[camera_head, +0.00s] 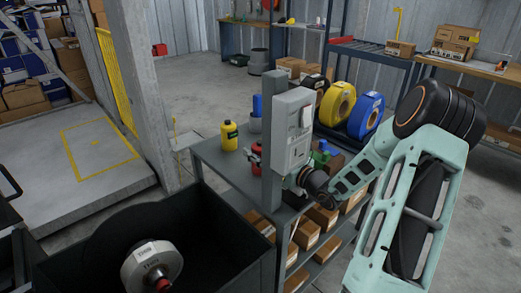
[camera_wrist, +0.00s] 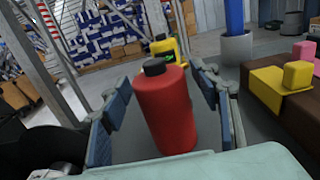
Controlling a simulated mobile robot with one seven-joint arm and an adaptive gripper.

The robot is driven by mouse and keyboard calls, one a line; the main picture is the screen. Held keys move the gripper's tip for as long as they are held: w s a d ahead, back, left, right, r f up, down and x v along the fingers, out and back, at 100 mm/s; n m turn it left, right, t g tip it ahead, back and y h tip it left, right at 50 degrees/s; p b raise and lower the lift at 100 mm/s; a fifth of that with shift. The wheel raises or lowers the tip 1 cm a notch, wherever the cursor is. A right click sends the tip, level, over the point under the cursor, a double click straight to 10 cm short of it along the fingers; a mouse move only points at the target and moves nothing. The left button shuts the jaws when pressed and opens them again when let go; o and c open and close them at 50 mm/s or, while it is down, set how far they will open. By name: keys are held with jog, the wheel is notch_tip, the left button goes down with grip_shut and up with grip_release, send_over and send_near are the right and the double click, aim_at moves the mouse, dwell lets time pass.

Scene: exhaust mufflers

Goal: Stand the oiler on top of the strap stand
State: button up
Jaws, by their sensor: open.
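A red bottle with a black cap (camera_wrist: 166,105), which looks like the oiler, stands upright on the grey workbench (camera_wrist: 205,85). In the head view it shows only as a bit of red (camera_head: 257,149) beside the grey box and post. My gripper (camera_wrist: 168,112) is open, with one finger on each side of the red bottle; I cannot tell whether either touches it. In the head view most of my gripper is hidden behind the post. Yellow (camera_head: 336,104) and blue (camera_head: 366,114) rolls stand beyond the workbench. I cannot tell which thing is the strap stand.
A yellow bottle (camera_head: 229,135) stands behind the red one. A brown stepped block (camera_wrist: 287,110) with yellow and pink blocks is at right. A grey box on a post (camera_head: 291,128) blocks the head view. A dark bin (camera_head: 226,243) holding a muffler is in front.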

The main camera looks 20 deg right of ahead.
jog(key=shift+s+d+r, duration=0.1)
jog(key=shift+r, duration=0.1)
jog(key=p+v, duration=0.2)
jog(key=v, duration=0.9)
jog(key=shift+s, duration=0.4)
